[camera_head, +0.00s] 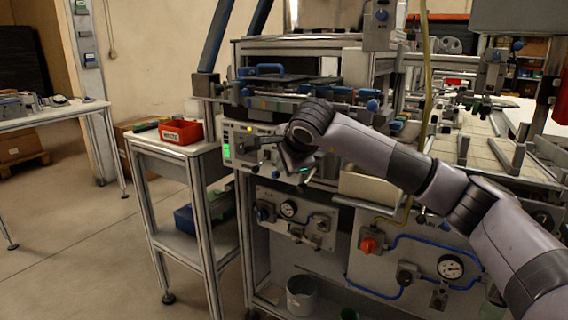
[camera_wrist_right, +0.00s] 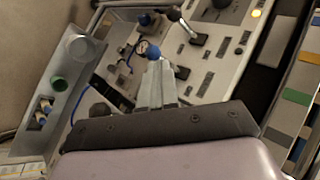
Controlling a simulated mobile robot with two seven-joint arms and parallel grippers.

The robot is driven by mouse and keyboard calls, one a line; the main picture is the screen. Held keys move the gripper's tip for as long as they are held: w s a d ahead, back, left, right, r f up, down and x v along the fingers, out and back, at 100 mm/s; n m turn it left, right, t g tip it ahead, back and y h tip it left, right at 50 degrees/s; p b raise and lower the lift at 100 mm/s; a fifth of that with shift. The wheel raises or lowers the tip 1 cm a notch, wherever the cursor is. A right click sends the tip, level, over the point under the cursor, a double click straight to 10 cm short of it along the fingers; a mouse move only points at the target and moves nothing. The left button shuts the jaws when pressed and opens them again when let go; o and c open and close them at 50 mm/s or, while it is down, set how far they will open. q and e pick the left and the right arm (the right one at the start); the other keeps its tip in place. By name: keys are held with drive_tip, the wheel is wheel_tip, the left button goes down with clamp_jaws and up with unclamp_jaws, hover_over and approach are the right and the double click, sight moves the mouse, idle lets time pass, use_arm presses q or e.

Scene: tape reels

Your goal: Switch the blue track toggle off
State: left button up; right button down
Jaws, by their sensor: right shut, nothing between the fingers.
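The control panel (camera_head: 238,133) is the light grey box left of centre in the head view, with a lit green display. In the wrist view, its face (camera_wrist_right: 215,50) carries rows of small dark buttons and levers. A blue ball-tipped toggle (camera_wrist_right: 154,52) shows at the fingertips; I cannot tell whether they touch it. Another lever (camera_wrist_right: 185,25), with a greyish tip, stands farther up the panel. My right gripper (camera_wrist_right: 155,75) is shut and empty, its fingers pointing at the blue ball. In the head view, my right gripper (camera_head: 265,140) is in front of the panel. My left gripper is out of view.
A blue-handled bar (camera_head: 262,70) and blue knobs sit above the panel. A red bin (camera_head: 181,132) stands on the side table to the left.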

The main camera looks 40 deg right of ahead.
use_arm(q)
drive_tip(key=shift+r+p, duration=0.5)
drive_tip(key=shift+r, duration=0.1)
use_arm(e)
drive_tip(key=shift+r, duration=0.75)
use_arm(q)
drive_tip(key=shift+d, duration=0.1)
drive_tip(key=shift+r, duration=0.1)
use_arm(e)
drive_tip(key=shift+s+r, duration=0.1)
